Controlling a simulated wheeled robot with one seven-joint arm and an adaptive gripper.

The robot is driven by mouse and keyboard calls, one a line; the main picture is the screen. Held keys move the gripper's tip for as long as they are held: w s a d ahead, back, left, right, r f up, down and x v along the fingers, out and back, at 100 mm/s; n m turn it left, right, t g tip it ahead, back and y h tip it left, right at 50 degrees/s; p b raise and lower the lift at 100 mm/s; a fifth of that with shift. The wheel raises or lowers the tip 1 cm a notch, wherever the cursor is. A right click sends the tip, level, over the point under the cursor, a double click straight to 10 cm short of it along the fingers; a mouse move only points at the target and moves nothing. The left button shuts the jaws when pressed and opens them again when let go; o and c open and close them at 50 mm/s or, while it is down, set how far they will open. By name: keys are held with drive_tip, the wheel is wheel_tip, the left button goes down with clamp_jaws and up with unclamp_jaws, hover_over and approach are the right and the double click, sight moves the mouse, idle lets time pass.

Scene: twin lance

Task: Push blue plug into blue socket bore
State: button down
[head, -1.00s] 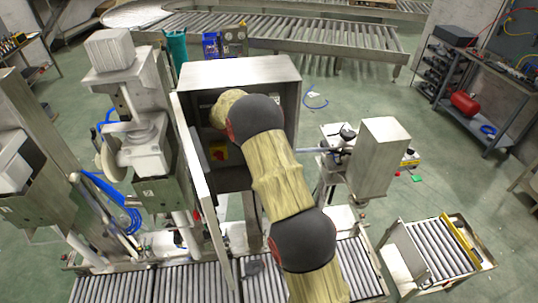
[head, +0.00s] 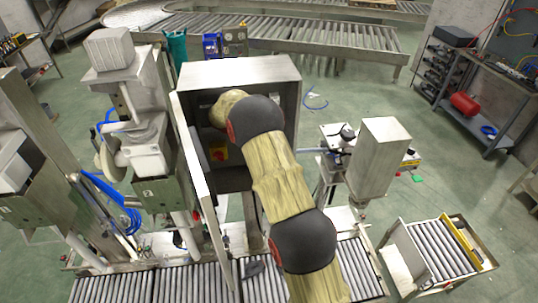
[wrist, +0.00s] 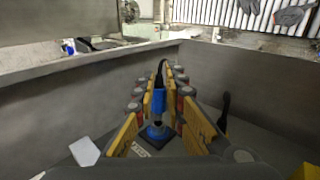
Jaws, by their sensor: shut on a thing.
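In the wrist view the blue plug (wrist: 158,101) stands upright between the two yellow finger pads of my gripper (wrist: 157,120), with a black cable rising from its top. My gripper is shut on the plug. Right below it is a blue ring on a dark square base, which looks like the blue socket (wrist: 157,134). The plug's lower end is right over or in the ring; I cannot tell how deep it sits. In the head view my arm reaches into an open grey metal cabinet (head: 240,72), and my gripper, plug and socket are hidden.
Grey cabinet walls stand close on both sides in the wrist view. A white piece (wrist: 84,151) lies at lower left, and a dark upright part (wrist: 224,112) stands at right. Roller conveyors (head: 180,284) run along the front, and a machine (head: 375,160) stands right of the cabinet.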

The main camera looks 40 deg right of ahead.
drive_tip(key=shift+w+d+r, duration=0.1)
drive_tip(key=shift+w+d, duration=0.15)
drive_tip(key=shift+w, duration=0.35)
drive_tip(key=shift+w+d, duration=0.25)
drive_tip(key=shift+w, duration=0.3)
drive_tip(key=c, duration=1.8)
unclamp_jaws()
drive_tip(key=shift+o, duration=0.2)
drive_tip(key=shift+s, duration=0.1)
